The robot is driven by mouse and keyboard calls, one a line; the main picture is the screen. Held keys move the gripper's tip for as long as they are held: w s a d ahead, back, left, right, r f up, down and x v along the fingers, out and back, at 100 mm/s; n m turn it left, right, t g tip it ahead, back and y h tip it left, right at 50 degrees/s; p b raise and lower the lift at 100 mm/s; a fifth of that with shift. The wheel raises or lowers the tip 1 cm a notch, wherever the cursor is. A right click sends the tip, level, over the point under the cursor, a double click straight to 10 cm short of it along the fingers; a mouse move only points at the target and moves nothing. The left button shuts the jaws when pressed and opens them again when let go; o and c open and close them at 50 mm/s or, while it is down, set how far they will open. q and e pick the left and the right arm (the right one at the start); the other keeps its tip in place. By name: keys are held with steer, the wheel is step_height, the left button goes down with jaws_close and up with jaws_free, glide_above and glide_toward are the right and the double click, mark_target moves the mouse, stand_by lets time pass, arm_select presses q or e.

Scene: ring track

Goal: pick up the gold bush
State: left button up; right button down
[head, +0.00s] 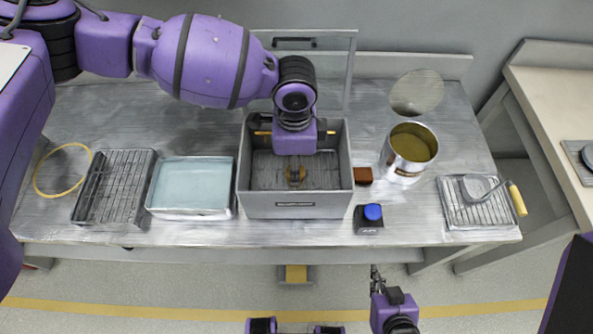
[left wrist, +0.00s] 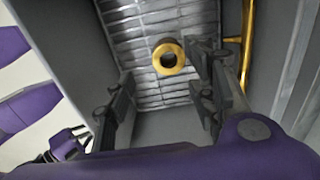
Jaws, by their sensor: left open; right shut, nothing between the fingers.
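The gold bush (left wrist: 168,57) is a short ring with a dark hole, on the slatted floor of the grey bin (head: 293,205). In the head view the bush (head: 295,176) shows just below my left gripper, partly covered by it. My left gripper (left wrist: 160,80) reaches down into the bin with its fingers apart. The bush appears beyond the fingertips, between the two finger pairs, nearer the right pair. No contact is visible. My right gripper (head: 376,276) is shut and empty, in front of the bench and low in the head view.
The bin walls surround my left gripper closely. A gold rod (left wrist: 246,45) runs along one wall. Left stand a blue-topped tray (head: 190,184), a wire rack (head: 113,188) and a yellow ring (head: 39,181). Right are a brown block (head: 363,175), an open can (head: 404,171) and a blue button (head: 373,212).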

mark_target(302, 175)
arm_select(q)
steer(key=f, duration=0.4)
steer(key=shift+w+f, duration=0.15)
steer(key=shift+w, duration=0.25)
steer(key=shift+f, duration=0.45)
jaws_close()
